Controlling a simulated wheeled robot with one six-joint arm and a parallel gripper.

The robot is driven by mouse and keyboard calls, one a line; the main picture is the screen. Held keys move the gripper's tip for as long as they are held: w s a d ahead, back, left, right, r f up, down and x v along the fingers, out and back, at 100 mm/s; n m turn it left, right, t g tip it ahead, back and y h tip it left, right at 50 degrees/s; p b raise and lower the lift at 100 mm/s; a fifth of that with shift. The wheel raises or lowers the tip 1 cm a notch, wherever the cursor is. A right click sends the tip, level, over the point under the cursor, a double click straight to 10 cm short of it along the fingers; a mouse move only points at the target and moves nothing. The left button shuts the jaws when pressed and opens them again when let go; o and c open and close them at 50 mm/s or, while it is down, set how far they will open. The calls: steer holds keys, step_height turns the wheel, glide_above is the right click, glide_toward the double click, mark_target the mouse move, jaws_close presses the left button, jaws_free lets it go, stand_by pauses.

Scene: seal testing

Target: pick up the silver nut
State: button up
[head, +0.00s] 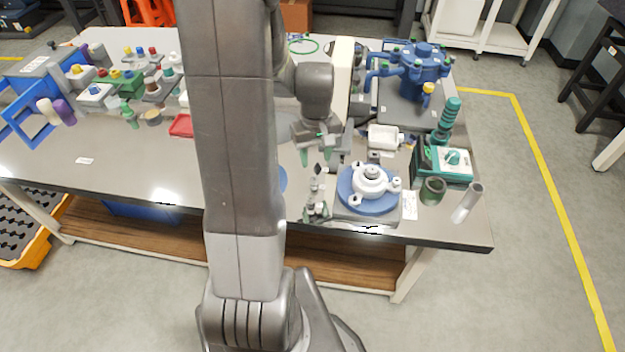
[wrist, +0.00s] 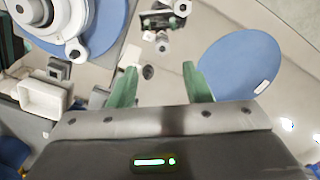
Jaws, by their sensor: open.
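A small dark-grey, metallic-looking round piece (wrist: 148,72) lies on the table in the wrist view. It may be the silver nut, but it is too small to tell for sure. My gripper (wrist: 160,68) is open, with its green fingers on either side of this piece, which sits nearer the left finger. Nothing is held. In the head view my gripper (head: 316,158) hangs over the table, left of the white flange. The height gap between fingertips and piece is unclear.
A white flange (head: 370,182) on a blue disc stands close by. Small dark fittings (wrist: 160,22) lie beyond the fingertips. A blue round mat (wrist: 235,65) is right of the fingers. A white tray (wrist: 45,100) is at left. A green-and-white device (head: 443,165) stands farther right.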

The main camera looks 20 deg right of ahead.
mark_target(314, 180)
steer(key=shift+a+f, duration=0.15)
steer(key=shift+f, duration=3.65)
steer(key=shift+c, duration=0.3)
jaws_close()
